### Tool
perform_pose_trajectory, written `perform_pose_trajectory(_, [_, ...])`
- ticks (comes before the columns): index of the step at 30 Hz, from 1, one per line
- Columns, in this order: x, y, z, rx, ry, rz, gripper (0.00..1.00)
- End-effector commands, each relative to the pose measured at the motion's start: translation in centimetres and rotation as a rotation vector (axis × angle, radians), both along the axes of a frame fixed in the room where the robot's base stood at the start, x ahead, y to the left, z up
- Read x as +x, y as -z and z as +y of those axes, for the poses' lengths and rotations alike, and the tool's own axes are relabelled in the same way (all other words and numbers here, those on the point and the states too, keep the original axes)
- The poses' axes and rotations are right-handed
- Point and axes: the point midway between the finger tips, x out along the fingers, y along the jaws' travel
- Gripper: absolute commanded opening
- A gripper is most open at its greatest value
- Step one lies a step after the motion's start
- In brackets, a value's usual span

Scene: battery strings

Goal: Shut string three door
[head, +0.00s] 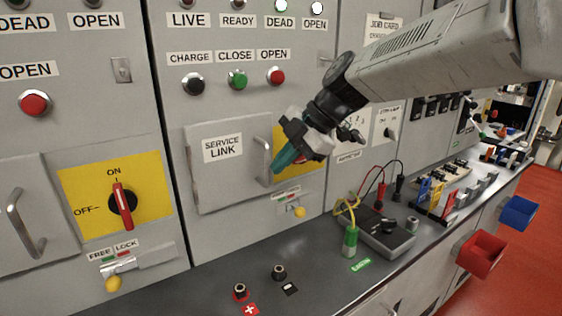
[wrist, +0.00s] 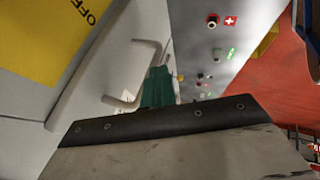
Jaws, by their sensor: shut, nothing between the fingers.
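The grey door marked SERVICE LINK (head: 215,180) is on the middle cabinet, with an upright bar handle (head: 262,160) near its right edge. No string number is readable on it. The door stands proud of the panel; I cannot tell whether it is fully shut. My gripper (head: 283,160), with teal fingers, is shut and empty just right of the handle, in front of the yellow switch plate (head: 291,142). In the wrist view the fingers (wrist: 158,85) are beside the handle (wrist: 136,72); contact is unclear. The switch knob is hidden behind my gripper.
A left cabinet has a yellow ON/OFF plate (head: 78,185) and a red knob (head: 123,200). Below the doors is a dark bench (head: 225,270) with terminals (head: 279,272), a green-and-yellow lead plug (head: 350,240) and a grey meter (head: 385,235). Red (head: 482,253) and blue (head: 517,212) bins hang at right.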

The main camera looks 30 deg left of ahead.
Motion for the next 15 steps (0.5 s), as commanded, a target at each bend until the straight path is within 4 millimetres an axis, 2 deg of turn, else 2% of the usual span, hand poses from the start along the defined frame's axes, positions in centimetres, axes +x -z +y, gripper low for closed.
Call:
perform_pose_trajectory(7, [-1.4, -0.1, -3.2, -0.002, -0.009, 0.001, 0.00])
perform_pose_trajectory(15, [-0.1, -5.0, -6.4, 0.000, -0.012, 0.000, 0.00])
